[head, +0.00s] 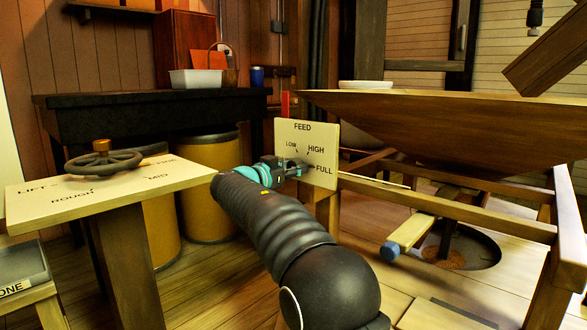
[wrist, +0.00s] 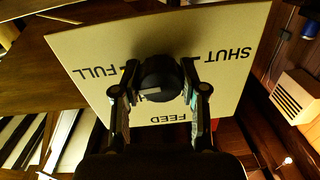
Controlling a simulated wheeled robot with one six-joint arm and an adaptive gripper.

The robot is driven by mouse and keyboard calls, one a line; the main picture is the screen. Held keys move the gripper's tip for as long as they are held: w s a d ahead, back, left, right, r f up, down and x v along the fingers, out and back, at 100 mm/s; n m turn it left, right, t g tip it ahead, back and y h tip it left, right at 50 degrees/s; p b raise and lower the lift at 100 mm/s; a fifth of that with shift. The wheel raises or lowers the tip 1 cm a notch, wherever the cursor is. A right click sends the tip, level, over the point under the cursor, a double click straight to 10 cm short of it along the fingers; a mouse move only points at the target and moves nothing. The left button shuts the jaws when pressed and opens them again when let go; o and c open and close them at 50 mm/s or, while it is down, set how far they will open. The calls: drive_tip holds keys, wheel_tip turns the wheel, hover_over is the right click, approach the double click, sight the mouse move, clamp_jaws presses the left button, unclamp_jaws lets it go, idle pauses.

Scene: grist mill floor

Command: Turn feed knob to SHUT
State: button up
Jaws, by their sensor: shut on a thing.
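The feed panel (head: 320,140) is a cream board with black words FEED, LOW, HIGH and FULL in the head view; SHUT is hidden there behind my arm. In the wrist view the panel (wrist: 225,85) appears upside down, with SHUT at right, FULL at left and FEED at the bottom. The feed knob (wrist: 161,80) is dark and round at the panel's middle. My gripper (wrist: 160,70) is shut on it, one finger on each side. In the head view my gripper (head: 290,168) is at the panel and hides most of the knob.
A wooden hopper (head: 450,120) and its frame stand right of the panel. A table with a handwheel (head: 104,160) stands at left, near my arm. Yellow barrels (head: 208,190) stand behind under a dark bench (head: 150,112). A blue-ended wooden lever (head: 410,236) juts out at lower right.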

drive_tip(key=n, duration=0.3)
drive_tip(key=shift+a+r+n, duration=0.1)
drive_tip(key=shift+n, duration=0.3)
drive_tip(key=n+p, duration=0.1)
drive_tip(key=n, duration=0.3)
drive_tip(key=shift+r+n, duration=0.1)
drive_tip(key=shift+n, duration=0.2)
drive_tip(key=n+p, duration=0.2)
drive_tip(key=n, duration=0.2)
drive_tip(key=shift+g, duration=0.3)
drive_tip(key=n+p, duration=0.3)
drive_tip(key=n, duration=0.1)
drive_tip(key=shift+r+n, duration=0.1)
drive_tip(key=shift+n, duration=0.3)
drive_tip(key=n+p, duration=0.6)
drive_tip(key=n, duration=0.1)
drive_tip(key=shift+n+h, duration=0.3)
drive_tip(key=shift+n, duration=0.1)
drive_tip(key=n, duration=0.4)
drive_tip(key=shift+f+p, duration=0.2)
drive_tip(key=shift+p, duration=0.15)
drive_tip(key=n, duration=0.5)
drive_tip(key=shift+n, duration=0.3)
